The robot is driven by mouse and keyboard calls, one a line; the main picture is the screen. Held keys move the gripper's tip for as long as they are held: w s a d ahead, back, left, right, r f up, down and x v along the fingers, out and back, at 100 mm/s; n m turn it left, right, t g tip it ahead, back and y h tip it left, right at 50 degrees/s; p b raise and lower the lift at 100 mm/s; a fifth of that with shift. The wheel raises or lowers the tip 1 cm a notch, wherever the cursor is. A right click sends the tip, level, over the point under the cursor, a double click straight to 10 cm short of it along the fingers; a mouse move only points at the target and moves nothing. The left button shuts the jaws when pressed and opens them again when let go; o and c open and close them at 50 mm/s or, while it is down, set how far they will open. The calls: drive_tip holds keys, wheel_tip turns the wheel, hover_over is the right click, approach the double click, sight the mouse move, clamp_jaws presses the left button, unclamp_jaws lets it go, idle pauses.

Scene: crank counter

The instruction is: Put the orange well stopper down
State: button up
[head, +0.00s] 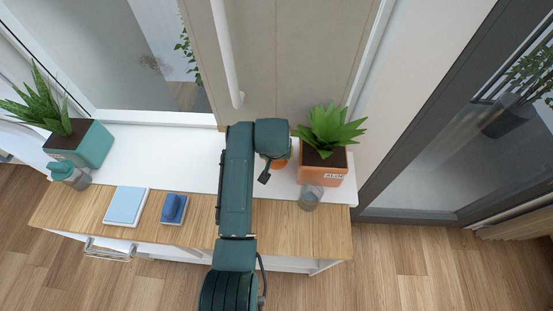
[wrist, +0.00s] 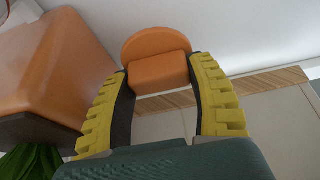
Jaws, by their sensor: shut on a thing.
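The orange well stopper (wrist: 158,66), a rounded disc with a block-like grip, is between the yellow ribbed fingers of my gripper (wrist: 157,78) in the wrist view. My gripper is shut on the block part. In the head view only a sliver of the orange stopper (head: 279,163) shows beside my arm, left of the orange planter. My arm hides most of the gripper there. I cannot tell whether the stopper touches the white ledge (head: 190,160) or hangs just above it.
The orange planter (head: 322,177) with a green plant stands close to the right; it also shows in the wrist view (wrist: 65,70). A clear cup (head: 310,197) stands before it.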

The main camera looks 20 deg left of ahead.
sight(276, 161)
drive_tip(key=shift+f, duration=1.55)
drive_tip(key=shift+s+f, duration=0.1)
drive_tip(key=shift+f, duration=0.15)
drive_tip(key=o, duration=1.2)
drive_tip(key=shift+r, duration=0.1)
drive_tip(key=shift+r, duration=0.35)
drive_tip(key=v, duration=1.1)
drive_tip(key=shift+s+d+r+p, duration=0.1)
drive_tip(key=shift+r+p, duration=0.2)
drive_tip(key=shift+p, duration=0.1)
